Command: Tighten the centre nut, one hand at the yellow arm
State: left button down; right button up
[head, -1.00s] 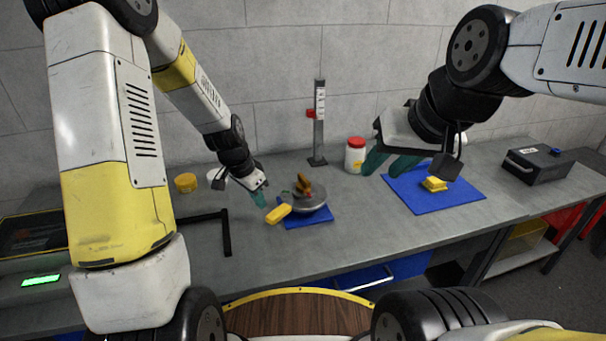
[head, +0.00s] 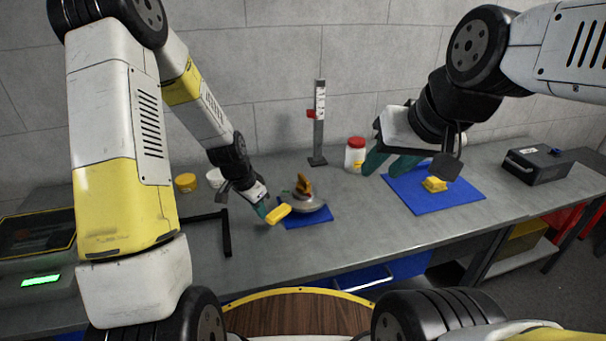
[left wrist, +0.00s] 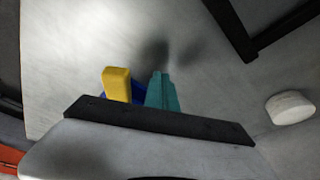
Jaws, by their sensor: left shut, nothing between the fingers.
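The hub (head: 308,203) is a round grey metal piece on a small blue mat (head: 306,220). An orange-yellow part (head: 304,187) stands up at its centre; the nut itself is too small to make out. The yellow arm (head: 278,213) sticks out to the left of the hub; its yellow end also shows in the left wrist view (left wrist: 117,84). My left gripper (head: 262,209) is shut and empty just left of the yellow arm, and its teal fingers (left wrist: 161,92) are together. I cannot tell whether they touch. My right gripper (head: 388,162) hangs high above the bench, fingers apart, empty.
A large blue mat (head: 440,203) with a yellow block (head: 434,184) lies at right. A red-lidded jar (head: 355,155) and a scaled post (head: 319,125) stand behind. A black bracket (head: 226,233) lies left, and a dark case (head: 538,164) stands far right.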

pick_arm(q)
jog(key=shift+f, duration=1.3)
jog(key=shift+r, duration=0.1)
jog(key=shift+r, duration=0.85)
jog(key=shift+s+d, duration=0.75)
jog(key=shift+d, duration=0.2)
jog(key=shift+w+a, duration=0.15)
jog(key=shift+a, duration=0.1)
pick_arm(e)
jog(key=shift+o, duration=0.4)
